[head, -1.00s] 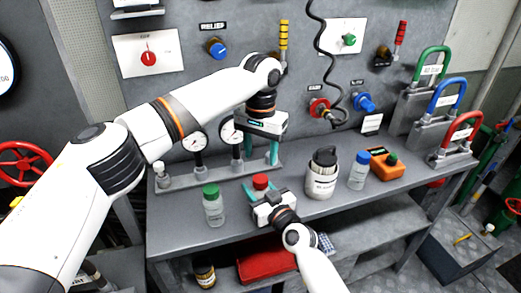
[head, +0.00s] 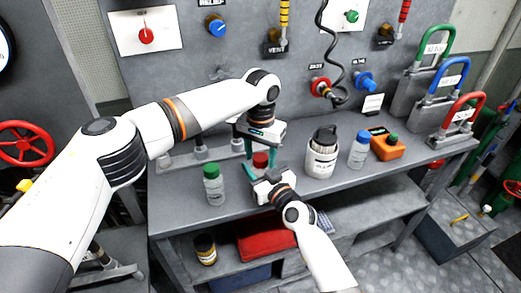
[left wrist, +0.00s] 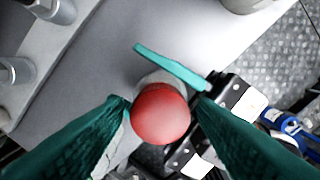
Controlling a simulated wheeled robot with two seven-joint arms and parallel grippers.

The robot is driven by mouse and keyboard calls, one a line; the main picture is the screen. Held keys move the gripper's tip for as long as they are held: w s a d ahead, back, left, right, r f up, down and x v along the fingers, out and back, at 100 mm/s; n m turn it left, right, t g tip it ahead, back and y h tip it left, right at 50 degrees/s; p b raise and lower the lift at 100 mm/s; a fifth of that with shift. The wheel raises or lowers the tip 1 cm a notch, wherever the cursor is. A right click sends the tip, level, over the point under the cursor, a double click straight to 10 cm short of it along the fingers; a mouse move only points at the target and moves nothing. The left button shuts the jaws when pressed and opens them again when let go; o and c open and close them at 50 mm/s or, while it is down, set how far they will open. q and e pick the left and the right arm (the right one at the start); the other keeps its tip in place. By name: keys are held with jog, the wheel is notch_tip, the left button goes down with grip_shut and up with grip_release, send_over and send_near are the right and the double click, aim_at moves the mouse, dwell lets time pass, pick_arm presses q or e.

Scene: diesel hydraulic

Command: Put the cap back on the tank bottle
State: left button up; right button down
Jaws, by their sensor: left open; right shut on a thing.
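A red cap (head: 261,159) stands upright at the middle of the bench, on top of a pale bottle. In the left wrist view the round cap (left wrist: 160,113) hides most of the bottle (left wrist: 152,78). My left gripper (head: 261,166) comes down from above, open, with its teal fingers on either side of the cap. In the left wrist view the fingertips (left wrist: 160,106) sit close to the cap; contact is unclear. My right gripper (head: 268,185) reaches in from the front and is shut on the bottle below the cap.
A green-capped bottle (head: 213,185) stands to the left. A white canister (head: 321,160), a blue-capped bottle (head: 358,150) and an orange box (head: 387,146) stand to the right.

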pick_arm(q)
jog(key=c, duration=1)
jog(key=o, duration=1.2)
notch_tip(320, 180, up, 12)
